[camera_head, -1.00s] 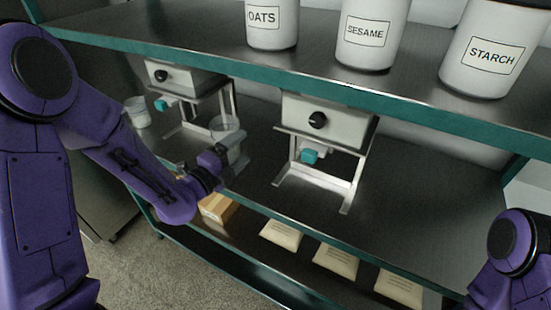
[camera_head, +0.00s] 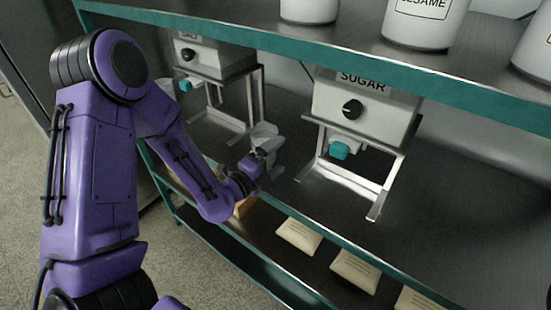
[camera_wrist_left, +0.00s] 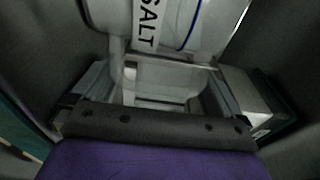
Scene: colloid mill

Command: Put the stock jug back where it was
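My left gripper (camera_head: 268,152) is around a pale, see-through jug (camera_head: 264,131), which seems held between its fingers. The jug is over the front part of the steel counter, between the two dispenser stands. In the left wrist view the jug (camera_wrist_left: 182,28) fills the space between and beyond the fingers (camera_wrist_left: 160,92). There I read SALT on a white label and see a blue line. The jug's base is hidden, so I cannot tell whether it touches the counter. My right gripper is not in view.
A SUGAR dispenser (camera_head: 364,106) stands right of the jug and another dispenser (camera_head: 212,58) stands left. A whitish container (camera_head: 165,87) is at far left, partly behind my arm. An upper shelf edge (camera_head: 330,61) runs above. The counter at right (camera_head: 450,190) is clear.

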